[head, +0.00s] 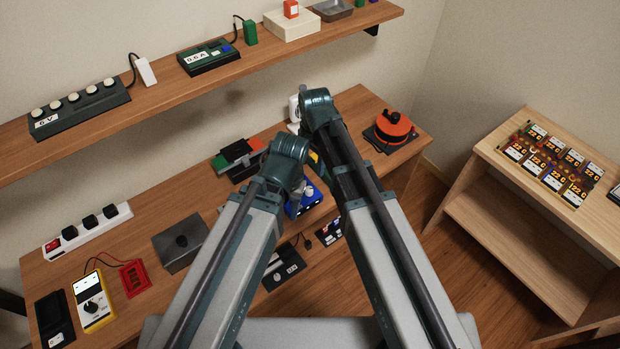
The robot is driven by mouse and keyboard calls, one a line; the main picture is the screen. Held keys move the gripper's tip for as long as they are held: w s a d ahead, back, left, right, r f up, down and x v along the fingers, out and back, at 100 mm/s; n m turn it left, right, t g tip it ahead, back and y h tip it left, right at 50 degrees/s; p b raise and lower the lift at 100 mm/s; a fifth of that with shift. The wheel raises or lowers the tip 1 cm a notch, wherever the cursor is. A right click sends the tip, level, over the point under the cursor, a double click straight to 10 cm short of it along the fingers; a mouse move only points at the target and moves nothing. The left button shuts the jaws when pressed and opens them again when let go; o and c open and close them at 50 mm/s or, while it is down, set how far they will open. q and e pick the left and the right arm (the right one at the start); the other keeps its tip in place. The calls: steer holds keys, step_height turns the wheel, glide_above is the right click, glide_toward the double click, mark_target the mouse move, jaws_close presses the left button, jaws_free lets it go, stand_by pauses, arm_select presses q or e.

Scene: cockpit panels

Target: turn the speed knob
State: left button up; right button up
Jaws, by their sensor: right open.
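No label reading "speed" is legible, so I cannot tell which knob is the speed knob. A blue box (304,205) with a pale knob (308,191) on top sits mid-table, partly hidden by my arms. A yellow meter (94,303) with a black dial stands at the left front. My left gripper is hidden behind the left arm.
A power strip (88,231), a red module (135,279) and an orange round device (391,130) stand on the table (150,215). A wall shelf (165,93) runs above it. A side stand (500,160) with a battery-like board (552,163) is at right.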

mark_target(310, 188)
steer(key=shift+w+a+r+m, duration=0.3)
steer(key=shift+w+m, duration=0.1)
steer(key=shift+m, duration=0.1)
steer(key=shift+f, duration=0.15)
step_height(310, 188, down, 14)
steer(key=b, duration=1.4)
steer(key=shift+w+a, duration=0.15)
steer(key=shift+r, duration=0.2)
jaws_close()
